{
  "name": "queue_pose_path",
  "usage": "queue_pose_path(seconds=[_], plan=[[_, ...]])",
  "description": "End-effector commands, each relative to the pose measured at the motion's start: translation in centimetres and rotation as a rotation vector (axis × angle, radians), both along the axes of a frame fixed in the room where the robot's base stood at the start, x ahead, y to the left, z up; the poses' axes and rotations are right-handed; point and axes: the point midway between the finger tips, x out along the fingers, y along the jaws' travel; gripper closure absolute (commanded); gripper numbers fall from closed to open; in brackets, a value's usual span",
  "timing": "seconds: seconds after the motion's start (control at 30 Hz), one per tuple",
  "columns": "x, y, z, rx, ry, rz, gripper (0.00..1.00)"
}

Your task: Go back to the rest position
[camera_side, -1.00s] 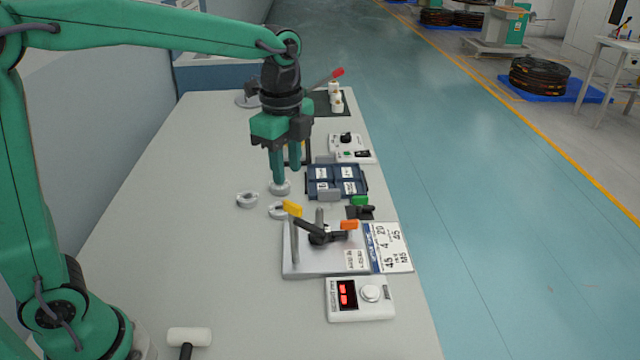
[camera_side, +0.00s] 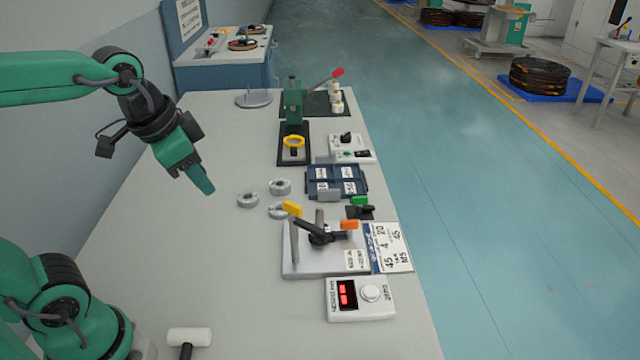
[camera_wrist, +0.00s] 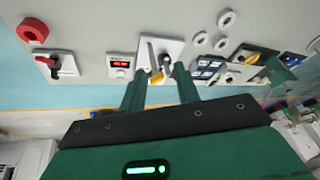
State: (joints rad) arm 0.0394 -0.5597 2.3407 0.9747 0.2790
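My gripper (camera_side: 205,190) hangs tilted over the left part of the bench (camera_side: 150,250), well above its top and left of the rings. In the wrist view its two green fingers (camera_wrist: 160,80) stand apart, with only background between them, so it is open and empty. Three grey rings lie on the bench: a left one (camera_side: 248,200), a far one (camera_side: 280,186) and a near one (camera_side: 277,211). None touches my gripper.
A clamp fixture (camera_side: 290,262), white display box (camera_side: 345,312), dark blue tray (camera_side: 318,196) and green lever press (camera_side: 293,105) stand along the bench's right side. A white-headed mallet (camera_side: 190,336) lies at the near left. The bench's left middle is clear.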

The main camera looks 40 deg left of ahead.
Motion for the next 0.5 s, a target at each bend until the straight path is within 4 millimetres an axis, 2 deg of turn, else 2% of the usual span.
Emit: queue_pose_path(seconds=[0.2, 0.5], plan=[[-2.5, 0.8, -1.0, -0.081, -0.073, 0.203, 0.68], [-3.4, 1.0, -1.6, -0.122, -0.104, 0.295, 0.68]])
